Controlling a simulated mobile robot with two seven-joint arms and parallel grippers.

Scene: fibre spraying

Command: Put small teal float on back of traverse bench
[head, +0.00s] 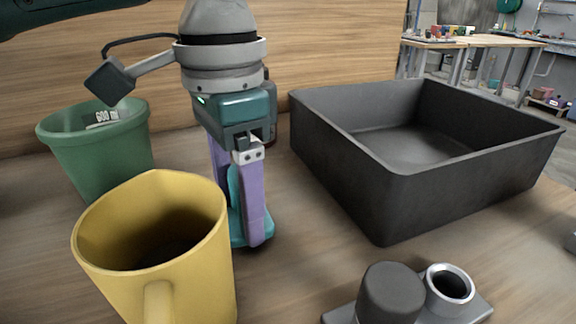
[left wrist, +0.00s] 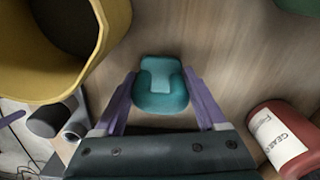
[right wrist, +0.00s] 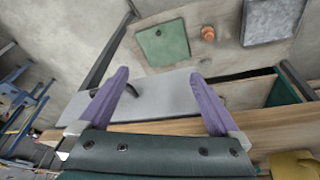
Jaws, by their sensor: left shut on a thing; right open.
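The small teal float (left wrist: 161,88) is between the purple fingers of my left gripper (left wrist: 160,75) in the left wrist view. In the head view my left gripper (head: 240,236) points down and is shut on the float (head: 237,210), mostly hidden behind a finger. The float is low over the wooden bench top (head: 300,265); I cannot tell whether it touches it. My right gripper (right wrist: 158,74) is open with nothing between its fingers. It is outside the head view.
A yellow mug (head: 215,265) stands close at the left, with a green pot (head: 100,155) behind it. A large dark tray (head: 340,180) is at the right. A grey fitting (head: 390,295) lies in front. A red bottle (left wrist: 285,140) is near the left gripper. Bare wood lies between mug and tray.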

